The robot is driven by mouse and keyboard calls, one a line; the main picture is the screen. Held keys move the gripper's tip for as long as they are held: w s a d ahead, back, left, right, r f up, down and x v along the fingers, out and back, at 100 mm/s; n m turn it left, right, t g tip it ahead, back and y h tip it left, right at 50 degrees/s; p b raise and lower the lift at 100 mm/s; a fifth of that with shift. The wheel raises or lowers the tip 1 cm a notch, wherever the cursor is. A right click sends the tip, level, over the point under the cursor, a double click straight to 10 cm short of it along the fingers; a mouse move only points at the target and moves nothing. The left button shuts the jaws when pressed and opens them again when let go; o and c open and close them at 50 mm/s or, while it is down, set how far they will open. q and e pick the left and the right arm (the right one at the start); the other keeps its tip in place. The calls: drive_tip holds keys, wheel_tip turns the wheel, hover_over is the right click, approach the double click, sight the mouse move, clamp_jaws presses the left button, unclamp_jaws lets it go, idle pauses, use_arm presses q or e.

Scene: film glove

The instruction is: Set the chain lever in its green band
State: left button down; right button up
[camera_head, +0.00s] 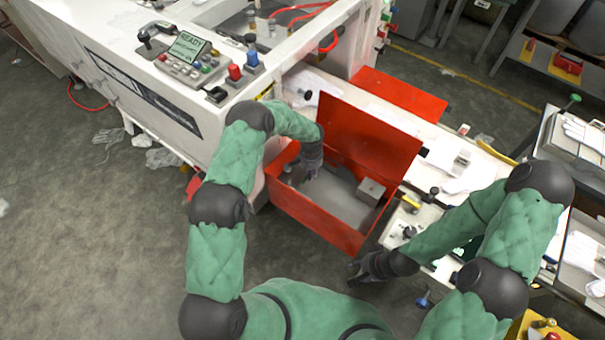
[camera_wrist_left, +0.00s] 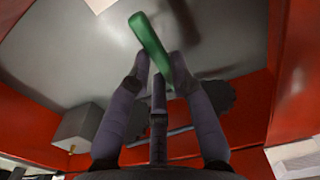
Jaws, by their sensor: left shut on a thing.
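My left gripper (camera_head: 300,177) is down inside the open red box (camera_head: 281,199). In the left wrist view its fingers (camera_wrist_left: 158,75) close around the lower end of a green bar (camera_wrist_left: 148,35), which looks like the chain lever's handle. The bar tilts up to the left. A dark toothed wheel (camera_wrist_left: 217,97) lies behind the fingers; the fingers hide how the bar joins it. I cannot make out a separate green band. My right gripper (camera_head: 362,272) is outside the box, near its front right corner; its fingertips are too small and dark to read.
A grey block (camera_head: 371,191) sits on the right in the box; it also shows in the left wrist view (camera_wrist_left: 85,125). The raised red panel (camera_head: 365,135) stands behind the box's opening. A control panel (camera_head: 190,68) tops the white machine. Open floor lies left.

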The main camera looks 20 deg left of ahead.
idle(0.3)
use_arm(q)
drive_tip(key=c, duration=1.1)
unclamp_jaws()
wheel_tip(320, 180, up, 12)
